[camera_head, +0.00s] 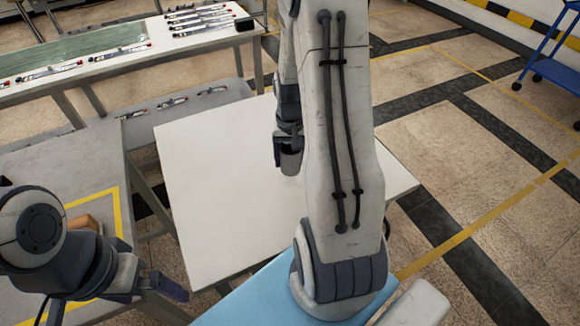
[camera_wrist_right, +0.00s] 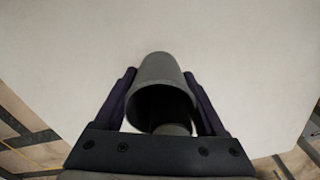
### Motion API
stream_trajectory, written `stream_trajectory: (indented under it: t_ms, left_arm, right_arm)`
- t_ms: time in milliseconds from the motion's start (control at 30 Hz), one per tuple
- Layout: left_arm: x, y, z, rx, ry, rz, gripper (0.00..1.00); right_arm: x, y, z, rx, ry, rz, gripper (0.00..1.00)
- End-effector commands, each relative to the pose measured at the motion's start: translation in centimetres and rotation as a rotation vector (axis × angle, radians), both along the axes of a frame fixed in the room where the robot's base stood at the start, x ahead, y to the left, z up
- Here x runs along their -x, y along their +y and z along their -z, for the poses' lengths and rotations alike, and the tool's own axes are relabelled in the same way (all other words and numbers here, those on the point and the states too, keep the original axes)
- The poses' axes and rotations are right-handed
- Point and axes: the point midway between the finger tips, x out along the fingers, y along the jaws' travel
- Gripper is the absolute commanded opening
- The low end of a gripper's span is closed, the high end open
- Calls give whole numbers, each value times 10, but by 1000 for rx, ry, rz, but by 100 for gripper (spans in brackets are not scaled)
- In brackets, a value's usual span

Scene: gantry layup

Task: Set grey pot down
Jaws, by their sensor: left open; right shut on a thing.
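The grey pot (camera_wrist_right: 158,70) is between the two fingers of my right gripper (camera_wrist_right: 162,92) in the right wrist view, with its dark open mouth facing the camera. The right gripper is shut on it. In the head view the grey pot (camera_head: 291,160) shows below my right gripper (camera_head: 287,142), partly hidden by my right arm. It is over the white table (camera_head: 205,205); I cannot tell whether it touches the top. My left gripper (camera_head: 125,308) is open at the lower left, beside the grey table with yellow tape, and holds nothing that I can see.
The white table top is bare around the pot. The grey table (camera_head: 60,165) at left has a yellow tape outline and a tan object (camera_head: 85,222) partly behind my left arm. A bench (camera_head: 110,62) with several tools stands behind. A blue cart (camera_head: 555,70) is far right.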

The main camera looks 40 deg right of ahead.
Motion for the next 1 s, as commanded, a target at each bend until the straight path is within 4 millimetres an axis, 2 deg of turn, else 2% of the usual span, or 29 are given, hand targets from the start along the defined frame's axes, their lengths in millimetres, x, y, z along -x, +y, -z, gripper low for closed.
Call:
stream_trajectory:
  t_ms: [67, 333, 767, 800, 833, 867, 1000]
  left_arm:
    - [0, 0, 0, 0, 0, 0, 100]
    - [0, 0, 4, 0, 0, 0, 100]
    - [0, 0, 6, 0, 0, 0, 100]
    - [0, 0, 5, 0, 0, 0, 100]
    - [0, 0, 5, 0, 0, 0, 100]
    - [0, 0, 5, 0, 0, 0, 100]
    - [0, 0, 5, 0, 0, 0, 100]
  right_arm:
    - [-3, 0, 3, -1, 1, -1, 20]
    - [-3, 0, 39, -1, 2, -1, 20]
    - [-3, 0, 46, 0, 0, 0, 20]
    - [-3, 0, 45, -1, 1, 0, 84]
    - [-3, 0, 45, -1, 1, 0, 96]
    - [-3, 0, 45, -1, 1, 0, 100]
    - [-3, 0, 45, -1, 1, -1, 100]
